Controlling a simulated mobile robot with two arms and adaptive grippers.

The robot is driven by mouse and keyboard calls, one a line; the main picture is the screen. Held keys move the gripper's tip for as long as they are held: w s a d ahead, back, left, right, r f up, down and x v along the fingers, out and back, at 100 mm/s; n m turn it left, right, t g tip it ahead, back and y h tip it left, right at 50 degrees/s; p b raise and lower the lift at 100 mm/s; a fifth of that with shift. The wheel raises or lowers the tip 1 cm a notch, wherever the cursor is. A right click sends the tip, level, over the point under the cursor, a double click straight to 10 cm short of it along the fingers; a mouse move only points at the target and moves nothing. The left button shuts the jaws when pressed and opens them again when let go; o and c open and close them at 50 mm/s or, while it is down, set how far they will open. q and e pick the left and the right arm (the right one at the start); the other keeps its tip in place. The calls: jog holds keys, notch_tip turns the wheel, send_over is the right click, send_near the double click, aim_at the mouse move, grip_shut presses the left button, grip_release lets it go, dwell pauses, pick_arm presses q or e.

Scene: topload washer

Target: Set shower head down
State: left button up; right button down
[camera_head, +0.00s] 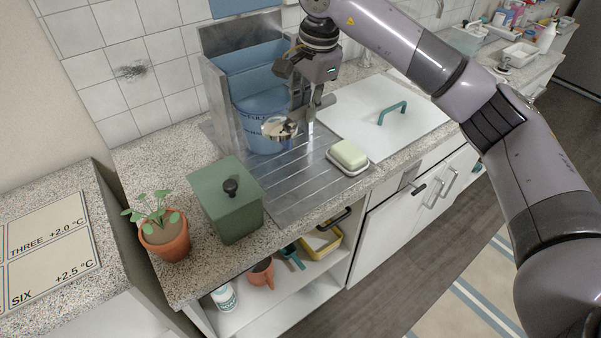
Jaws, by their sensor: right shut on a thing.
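The shower head (279,127) is shiny metal with a round face. It shows near the middle of the view, over the front of the blue bucket and the ribbed metal drainboard. My right gripper (306,115) comes down from above and is shut on the shower head. The gripper partly hides the handle. I cannot tell whether the shower head touches the drainboard. My left gripper is out of view.
The blue bucket (259,106) stands in the metal surround behind the shower head. A soap bar (348,154) on a dish sits to the right on the drainboard (300,185). A green lidded box (226,205) and potted plant (165,238) stand at left. A white lid (365,118) lies behind.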

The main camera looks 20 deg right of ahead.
notch_tip(320, 180, down, 6)
jog(key=p, duration=0.3)
send_over(304, 183)
jog(key=f, duration=0.7)
jog(key=shift+s+d+f, duration=0.1)
jog(key=shift+s+f, duration=0.25)
jog(key=shift+f, duration=1)
notch_tip(304, 183, down, 3)
jog(key=shift+f+p, duration=0.2)
jog(key=shift+p, duration=0.45)
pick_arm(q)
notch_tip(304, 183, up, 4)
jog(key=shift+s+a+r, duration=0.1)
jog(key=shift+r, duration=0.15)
pick_arm(e)
jog(key=shift+f, duration=0.2)
jog(key=c, duration=1.5)
grip_release()
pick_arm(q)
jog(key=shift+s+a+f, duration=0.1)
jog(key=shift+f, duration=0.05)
pick_arm(e)
jog(key=shift+o, duration=0.2)
jog(key=shift+r, duration=0.1)
